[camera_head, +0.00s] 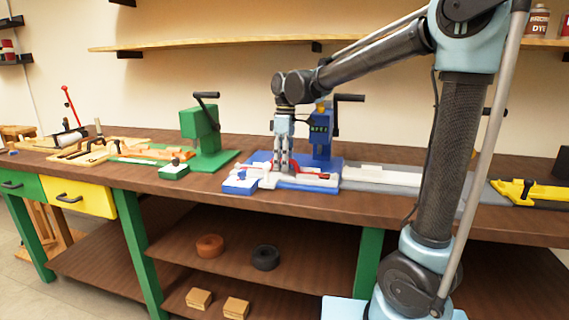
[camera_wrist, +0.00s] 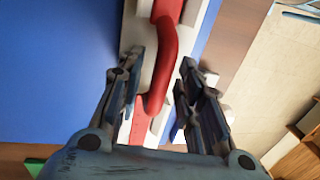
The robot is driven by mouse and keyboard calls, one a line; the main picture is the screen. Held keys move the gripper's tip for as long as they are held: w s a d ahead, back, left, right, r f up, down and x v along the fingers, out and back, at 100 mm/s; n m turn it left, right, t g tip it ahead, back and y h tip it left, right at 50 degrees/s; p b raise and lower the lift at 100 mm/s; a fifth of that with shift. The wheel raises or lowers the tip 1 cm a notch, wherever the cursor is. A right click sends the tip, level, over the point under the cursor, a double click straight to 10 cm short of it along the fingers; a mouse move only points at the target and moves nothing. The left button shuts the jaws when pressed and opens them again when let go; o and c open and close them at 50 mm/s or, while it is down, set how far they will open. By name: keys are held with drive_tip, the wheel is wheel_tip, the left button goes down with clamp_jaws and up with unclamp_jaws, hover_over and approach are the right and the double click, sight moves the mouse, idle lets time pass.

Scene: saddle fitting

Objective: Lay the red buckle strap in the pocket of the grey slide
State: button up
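The red buckle strap (camera_wrist: 168,50) is a curved red piece, seen close in the wrist view over a pale grey-white slide (camera_wrist: 140,35). It also shows as a small red shape (camera_head: 306,169) by the blue press in the head view. My gripper (camera_wrist: 160,66) points down with its fingers apart, one on each side of the strap, with gaps visible between fingers and strap. In the head view my gripper (camera_head: 284,168) is low over the blue base. More red shows lower on the slide between the fingers. I cannot tell whether the strap lies in the pocket.
The blue press (camera_head: 322,130) with a black handle stands just behind my gripper. A green press (camera_head: 202,130) stands to the left. A grey rail (camera_head: 380,187) runs right along the bench toward a yellow fixture (camera_head: 530,192). A shelf (camera_head: 230,43) hangs above.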

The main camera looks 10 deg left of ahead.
wheel_tip(320, 180, up, 12)
drive_tip(key=w, duration=0.2)
idle(0.5)
drive_tip(key=shift+w+d, duration=0.1)
